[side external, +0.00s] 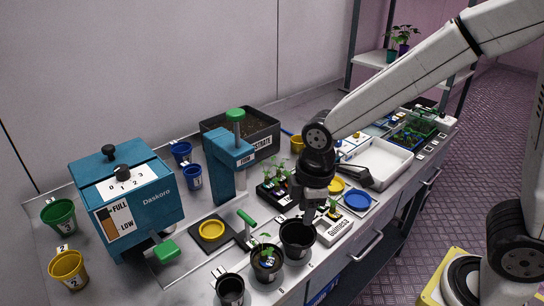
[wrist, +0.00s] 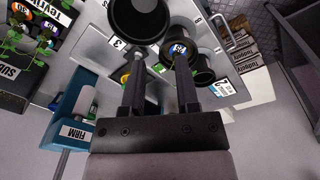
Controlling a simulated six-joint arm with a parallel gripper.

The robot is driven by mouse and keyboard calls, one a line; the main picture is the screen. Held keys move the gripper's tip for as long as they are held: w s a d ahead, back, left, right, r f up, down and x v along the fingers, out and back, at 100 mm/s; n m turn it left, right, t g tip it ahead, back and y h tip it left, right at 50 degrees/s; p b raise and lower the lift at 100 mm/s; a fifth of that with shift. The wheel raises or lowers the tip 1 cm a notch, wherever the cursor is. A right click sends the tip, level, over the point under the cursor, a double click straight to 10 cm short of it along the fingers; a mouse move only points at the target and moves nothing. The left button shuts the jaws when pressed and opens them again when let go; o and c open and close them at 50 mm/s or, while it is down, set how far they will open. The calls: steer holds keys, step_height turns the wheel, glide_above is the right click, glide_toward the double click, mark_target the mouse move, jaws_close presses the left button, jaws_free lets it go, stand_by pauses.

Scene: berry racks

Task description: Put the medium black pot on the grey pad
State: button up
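Black pots of differing size stand along the front edge of the bench. The middle-sized black pot (side external: 267,275) holds a small green seedling. It also shows in the wrist view (wrist: 178,53), by the tip of the right finger. A larger black pot (side external: 297,248) stands to its right and a smaller one (side external: 231,291) to its left. My gripper (side external: 308,212) points down at the larger pot's rim. In the wrist view its two fingers (wrist: 160,68) are apart with no pot between them. I cannot single out the grey pad with certainty.
The blue press (side external: 224,168) stands behind the pots, with a yellow ring (side external: 212,231) on its dark base. A blue dispenser (side external: 125,195) is at left. Seedling trays (side external: 272,199) and a white tray (side external: 383,160) lie behind and right. The bench's front edge is close to the pots.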

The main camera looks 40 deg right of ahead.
steer(key=s+d+f+m+t, duration=0.1)
steer(key=s+d+f+m, duration=0.2)
steer(key=d+m, duration=0.6)
steer(key=shift+s+d+f+m+t, duration=0.15)
steer(key=shift+s+d+m+t, duration=0.2)
steer(key=shift+m, duration=0.75)
